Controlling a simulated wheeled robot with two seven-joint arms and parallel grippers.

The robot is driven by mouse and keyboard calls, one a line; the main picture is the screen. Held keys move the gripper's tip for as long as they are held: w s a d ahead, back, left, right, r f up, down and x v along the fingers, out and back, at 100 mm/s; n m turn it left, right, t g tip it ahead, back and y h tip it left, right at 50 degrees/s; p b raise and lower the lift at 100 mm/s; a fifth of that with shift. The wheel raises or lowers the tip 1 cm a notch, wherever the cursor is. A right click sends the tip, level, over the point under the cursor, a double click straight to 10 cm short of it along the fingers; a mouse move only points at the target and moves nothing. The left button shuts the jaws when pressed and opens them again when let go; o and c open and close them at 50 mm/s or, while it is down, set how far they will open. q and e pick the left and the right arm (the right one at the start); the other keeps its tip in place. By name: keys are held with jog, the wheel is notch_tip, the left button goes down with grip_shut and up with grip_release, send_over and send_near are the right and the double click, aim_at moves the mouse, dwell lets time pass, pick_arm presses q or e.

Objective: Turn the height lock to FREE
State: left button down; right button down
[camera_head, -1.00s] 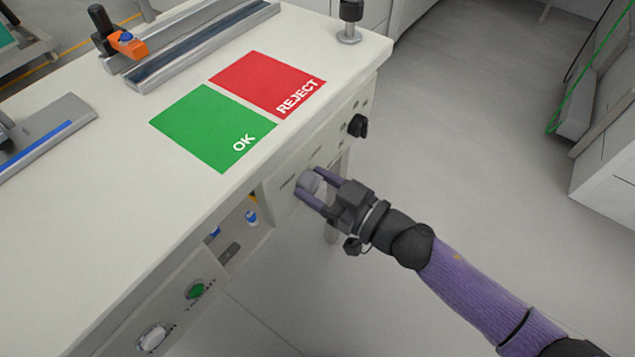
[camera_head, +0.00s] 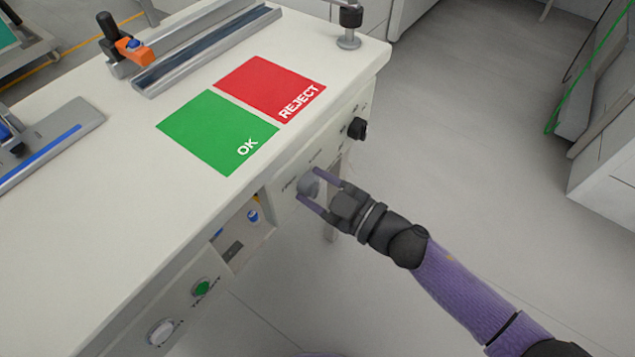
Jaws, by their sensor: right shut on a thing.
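A round grey knob (camera_head: 309,184) sits on the front panel of the white bench, below the table edge. Small lettering shows beside it, too small to read, so I cannot tell its setting. My right gripper (camera_head: 308,187) comes from the lower right and is shut on this knob, one purple finger above it and one below. The fingers hide part of the knob. A black knob (camera_head: 357,129) is farther along the same bench front. My left gripper is not in view.
The bench top has a green OK mat (camera_head: 208,128) and a red REJECT mat (camera_head: 262,84). An open bay (camera_head: 238,240), a green button (camera_head: 202,287) and a white button (camera_head: 161,332) are lower left on the front.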

jog(key=shift+n, duration=0.9)
jog(key=n, duration=0.2)
jog(key=shift+f+n, duration=0.1)
jog(key=shift+n, duration=0.3)
jog(key=n, duration=0.3)
jog(key=shift+s+f+n, duration=0.1)
jog(key=shift+n, duration=1.3)
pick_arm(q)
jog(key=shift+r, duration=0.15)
pick_arm(e)
jog(key=shift+n, duration=1)
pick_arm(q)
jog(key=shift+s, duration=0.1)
